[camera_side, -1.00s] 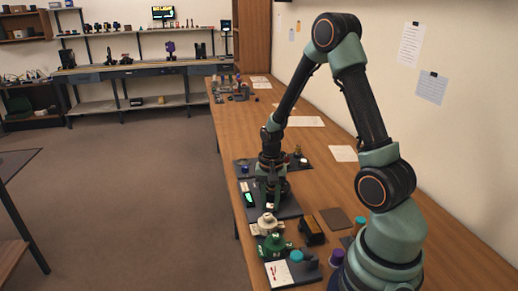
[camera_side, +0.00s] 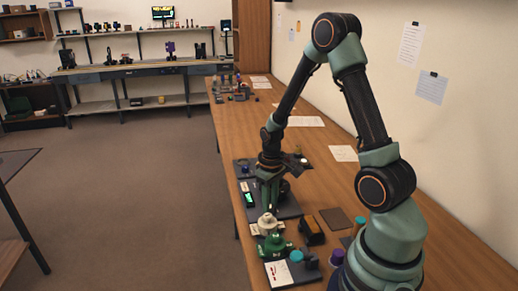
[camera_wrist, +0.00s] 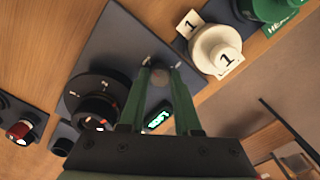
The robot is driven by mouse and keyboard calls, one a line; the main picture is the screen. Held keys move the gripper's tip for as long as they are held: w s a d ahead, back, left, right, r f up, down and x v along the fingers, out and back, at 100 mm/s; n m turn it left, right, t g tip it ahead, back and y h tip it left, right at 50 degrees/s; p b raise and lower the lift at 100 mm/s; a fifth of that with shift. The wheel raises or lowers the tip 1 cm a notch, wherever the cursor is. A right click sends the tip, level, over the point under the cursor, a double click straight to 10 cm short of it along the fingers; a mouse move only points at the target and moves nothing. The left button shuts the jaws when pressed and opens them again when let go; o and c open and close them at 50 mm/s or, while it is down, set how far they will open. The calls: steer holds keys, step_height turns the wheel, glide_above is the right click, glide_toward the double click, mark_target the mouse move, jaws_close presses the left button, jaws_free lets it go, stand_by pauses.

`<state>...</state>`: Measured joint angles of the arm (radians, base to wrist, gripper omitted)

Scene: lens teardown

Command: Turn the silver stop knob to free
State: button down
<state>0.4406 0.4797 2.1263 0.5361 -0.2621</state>
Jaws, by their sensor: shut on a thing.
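The silver stop knob (camera_wrist: 159,77) is a small grey round knob on a dark plate (camera_wrist: 112,30). In the wrist view my gripper (camera_wrist: 159,70) has one green finger on each side of it and is shut on it. In the side view my gripper (camera_side: 270,204) points down over the same plate, and its fingers hide the knob. A small display with green lettering (camera_wrist: 158,118) lies beside the knob, partly behind a finger; I cannot read it surely. It also glows in the side view (camera_side: 249,199).
A round black ribbed part (camera_wrist: 92,92) stands left of the fingers. A white stepped part with "1" labels (camera_wrist: 213,47) and a green part (camera_wrist: 275,8) are at upper right. A red-and-white knob (camera_wrist: 20,130) is at far left.

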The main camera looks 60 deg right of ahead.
steer(key=shift+n, duration=1)
steer(key=c, duration=0.6)
jaws_free()
